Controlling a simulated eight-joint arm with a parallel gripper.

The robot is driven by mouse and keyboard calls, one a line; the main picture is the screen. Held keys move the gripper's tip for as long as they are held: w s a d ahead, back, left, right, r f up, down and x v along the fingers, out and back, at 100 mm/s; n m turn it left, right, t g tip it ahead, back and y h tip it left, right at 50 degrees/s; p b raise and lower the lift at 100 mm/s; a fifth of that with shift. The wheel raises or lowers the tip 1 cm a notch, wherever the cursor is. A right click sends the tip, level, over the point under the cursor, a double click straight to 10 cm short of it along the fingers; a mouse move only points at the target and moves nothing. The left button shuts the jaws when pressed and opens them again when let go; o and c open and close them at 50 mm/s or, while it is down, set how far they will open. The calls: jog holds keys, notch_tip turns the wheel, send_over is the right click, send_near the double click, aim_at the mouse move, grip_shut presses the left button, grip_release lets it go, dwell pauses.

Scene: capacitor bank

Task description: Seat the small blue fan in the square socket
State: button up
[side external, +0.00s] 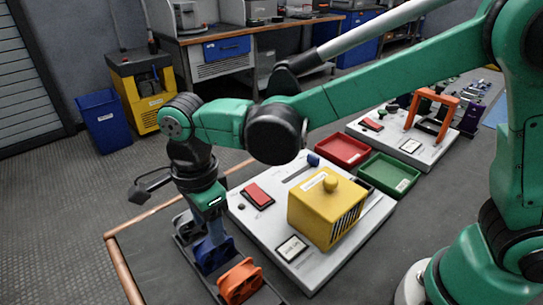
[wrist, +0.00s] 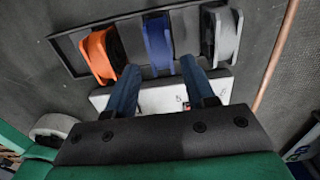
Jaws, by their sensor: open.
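The blue fan (side external: 213,254) stands on edge in a dark tray (side external: 187,243) between an orange fan (side external: 240,281) and a grey fan (side external: 183,222). In the wrist view the blue fan (wrist: 157,42) is in the middle, with the orange fan (wrist: 98,55) to its left and the grey fan (wrist: 222,35) to its right. My gripper (side external: 212,232) points down over the tray, above the blue fan. In the wrist view its blue fingers (wrist: 161,68) are apart, with the blue fan just beyond the gap between them. I cannot make out the square socket.
A pale board (side external: 270,225) beside the tray carries a yellow box (side external: 318,222) with a knob, a red pad (side external: 257,195) and a small panel (side external: 292,248). Red (side external: 343,151) and green (side external: 388,179) bins lie behind. An orange frame (side external: 433,107) stands on a farther board.

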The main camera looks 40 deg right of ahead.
jog(key=shift+f, duration=2.35)
jog(key=shift+c, duration=0.2)
grip_shut()
jog(key=shift+r, duration=3.55)
